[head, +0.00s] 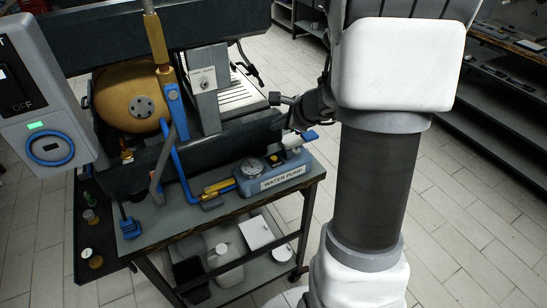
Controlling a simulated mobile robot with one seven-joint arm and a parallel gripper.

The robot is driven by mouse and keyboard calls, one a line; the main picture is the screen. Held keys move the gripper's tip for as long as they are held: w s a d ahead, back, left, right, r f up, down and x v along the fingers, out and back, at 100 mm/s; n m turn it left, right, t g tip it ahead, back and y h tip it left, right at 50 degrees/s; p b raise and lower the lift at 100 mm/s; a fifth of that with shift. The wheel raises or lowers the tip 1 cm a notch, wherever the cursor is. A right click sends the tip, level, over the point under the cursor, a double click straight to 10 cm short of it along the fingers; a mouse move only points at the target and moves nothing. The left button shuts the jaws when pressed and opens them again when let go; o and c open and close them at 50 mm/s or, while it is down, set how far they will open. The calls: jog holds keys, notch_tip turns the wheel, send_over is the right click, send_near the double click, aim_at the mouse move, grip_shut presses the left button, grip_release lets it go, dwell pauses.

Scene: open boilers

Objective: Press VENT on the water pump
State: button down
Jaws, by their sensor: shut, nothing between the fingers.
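The water pump (262,186) is a grey-blue box with a "WATER PUMP" label on its front. It sits at the right end of the cart top. A round dial (251,168) and a small yellow button (273,159) show on its top. I cannot read any VENT marking. My gripper (276,98) is dark, points left and is shut and empty. In the picture it is above the pump's right part, apart from it, beside the boiler. Its wrist is partly hidden behind my arm.
A brass boiler drum (131,98) with blue pipes (180,172) stands behind and left of the pump. A grey panel with an OFF switch (40,100) is at the left. The lower shelf (240,281) holds containers. Tiled floor (455,225) is clear at the right.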

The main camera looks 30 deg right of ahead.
jog(key=b, duration=0.6)
send_over(274, 159)
jog(key=f, duration=0.7)
jog(key=shift+s+d, duration=0.3)
jog(key=shift+d, duration=0.1)
jog(key=shift+f+b, duration=0.8)
jog(key=shift+f, duration=0.05)
jog(key=shift+f+b, duration=0.45)
jog(key=shift+b, duration=0.2)
jog(key=shift+f+b, duration=0.45)
jog(key=shift+b, duration=0.1)
dwell(0.7)
jog(key=shift+r, duration=0.1)
jog(key=shift+r+p, duration=0.65)
jog(key=shift+r, duration=0.15)
